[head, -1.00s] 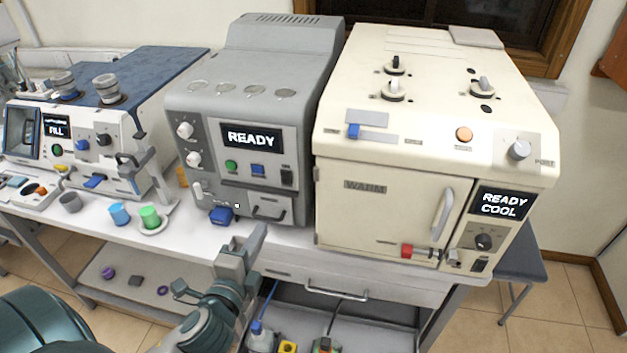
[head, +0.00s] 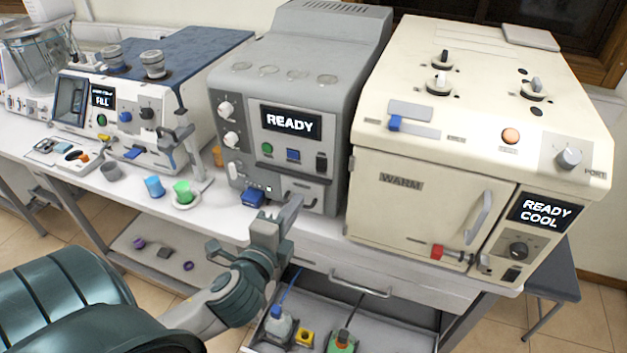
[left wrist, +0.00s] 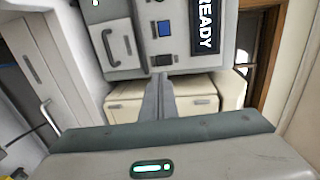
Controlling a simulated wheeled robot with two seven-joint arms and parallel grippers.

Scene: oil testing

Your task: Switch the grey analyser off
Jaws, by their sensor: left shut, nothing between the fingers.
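The grey analyser (head: 300,60) stands mid-bench in the head view, its display (head: 290,121) lit with "READY". Below the display are a green button, a blue button and a black rocker switch (head: 321,162). My left gripper (head: 280,215) is shut and empty, in front of the analyser's lower drawer, below the switch. In the left wrist view the analyser appears turned sideways, with the dark switch (left wrist: 162,58) just beyond the tips of my shut fingers (left wrist: 162,78). I cannot tell whether they touch it. My right gripper is not in view.
A cream oven-like unit (head: 400,215) reading "READY COOL" stands close on the right. A white machine (head: 130,100) is on the left. An open drawer with bottles lies below.

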